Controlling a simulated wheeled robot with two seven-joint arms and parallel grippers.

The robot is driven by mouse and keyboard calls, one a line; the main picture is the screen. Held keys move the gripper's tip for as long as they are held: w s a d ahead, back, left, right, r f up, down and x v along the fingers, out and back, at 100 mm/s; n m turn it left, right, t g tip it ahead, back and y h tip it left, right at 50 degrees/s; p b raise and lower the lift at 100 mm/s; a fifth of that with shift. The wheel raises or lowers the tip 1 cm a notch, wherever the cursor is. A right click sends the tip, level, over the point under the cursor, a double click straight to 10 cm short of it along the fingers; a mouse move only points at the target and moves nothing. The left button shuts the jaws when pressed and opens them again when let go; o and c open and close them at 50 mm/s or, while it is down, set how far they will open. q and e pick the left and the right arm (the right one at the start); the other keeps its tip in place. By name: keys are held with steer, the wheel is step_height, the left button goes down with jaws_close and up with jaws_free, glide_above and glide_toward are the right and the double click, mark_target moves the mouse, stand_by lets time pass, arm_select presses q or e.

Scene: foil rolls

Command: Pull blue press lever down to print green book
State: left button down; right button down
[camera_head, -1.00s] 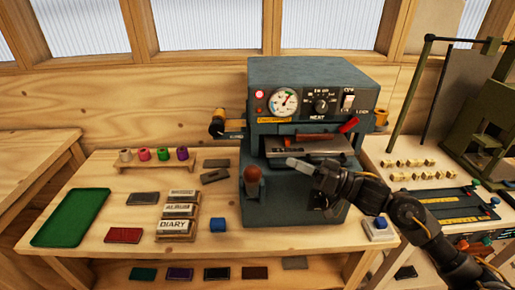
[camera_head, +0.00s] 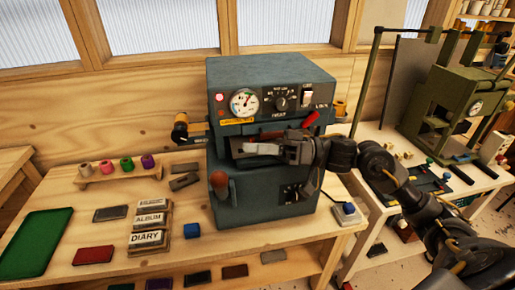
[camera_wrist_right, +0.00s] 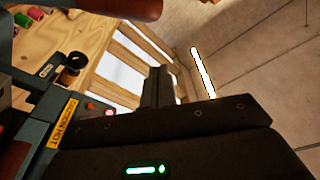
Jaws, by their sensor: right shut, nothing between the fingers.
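The blue-grey press (camera_head: 268,88) stands on the bench, with a gauge, knob and switch on its upper front. A reddish-brown lever knob (camera_head: 219,185) sits low on its front left; how far the lever is down is unclear. My right gripper (camera_head: 258,148) is shut and empty in front of the press opening, above and right of the lever knob. The gripper hides part of the opening, and I cannot make out a green book there. In the right wrist view, the press's side with a caution label (camera_wrist_right: 63,124) is at the left. My left gripper is not in view.
A green tray (camera_head: 35,243) lies at the bench's left. A second bench with a green machine (camera_head: 455,105) stands right.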

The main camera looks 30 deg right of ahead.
mark_target(221, 188)
steer(key=p+x, duration=0.1)
steer(key=x, duration=0.4)
steer(key=p+x, duration=0.1)
steer(key=x, duration=0.1)
steer(key=shift+a+r+p, duration=0.15)
steer(key=shift+r+p, duration=0.15)
steer(key=shift+p, duration=0.05)
steer(key=f, duration=0.1)
steer(key=s+f, duration=0.1)
steer(key=f, duration=0.1)
steer(key=shift+s+a+p, duration=0.1)
steer(key=shift+s+p, duration=0.1)
steer(key=shift+p, duration=0.1)
steer(key=shift+s+f, duration=0.3)
steer(key=shift+f, duration=0.15)
